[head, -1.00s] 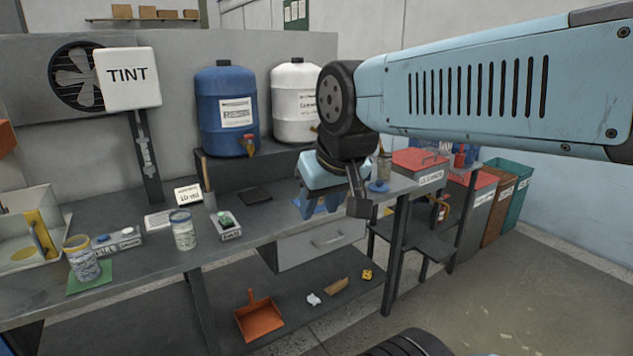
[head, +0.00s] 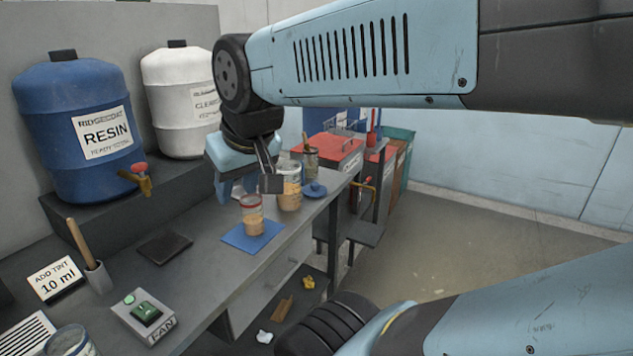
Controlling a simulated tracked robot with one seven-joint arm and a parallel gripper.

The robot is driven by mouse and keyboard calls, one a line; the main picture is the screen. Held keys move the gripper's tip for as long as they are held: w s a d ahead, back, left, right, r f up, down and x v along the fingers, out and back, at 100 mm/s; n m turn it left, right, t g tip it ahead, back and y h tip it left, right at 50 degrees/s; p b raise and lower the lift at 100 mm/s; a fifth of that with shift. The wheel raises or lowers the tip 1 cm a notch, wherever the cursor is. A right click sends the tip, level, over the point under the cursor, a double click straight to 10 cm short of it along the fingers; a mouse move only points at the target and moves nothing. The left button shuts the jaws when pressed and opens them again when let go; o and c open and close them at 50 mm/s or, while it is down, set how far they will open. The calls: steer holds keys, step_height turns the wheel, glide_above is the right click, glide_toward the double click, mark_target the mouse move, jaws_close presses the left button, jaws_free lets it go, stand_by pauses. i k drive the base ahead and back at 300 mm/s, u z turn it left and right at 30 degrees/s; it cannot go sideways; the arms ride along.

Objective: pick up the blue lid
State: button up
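The blue lid (head: 315,190) lies flat on the bench near its right end, with a small knob on top. It is to the right of a jar of amber liquid (head: 288,192). My gripper (head: 238,192) hangs above the bench, to the left of the lid and apart from it. Part of the fingers is hard to make out against the jars.
A smaller amber jar (head: 253,216) stands on a blue mat (head: 240,238). A dark cup with sticks (head: 311,160) stands behind the lid. The resin drum (head: 75,125) and white drum (head: 182,100) stand at the left. A fan switch (head: 146,314) sits in front.

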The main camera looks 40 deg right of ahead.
mark_target(315, 189)
steer(key=z, duration=0.15)
steer(key=i, duration=0.5)
steer(key=z, duration=0.4)
steer(key=k, duration=0.95)
steer(key=z, duration=0.2)
steer(key=i, duration=0.95)
steer(key=u, duration=0.1)
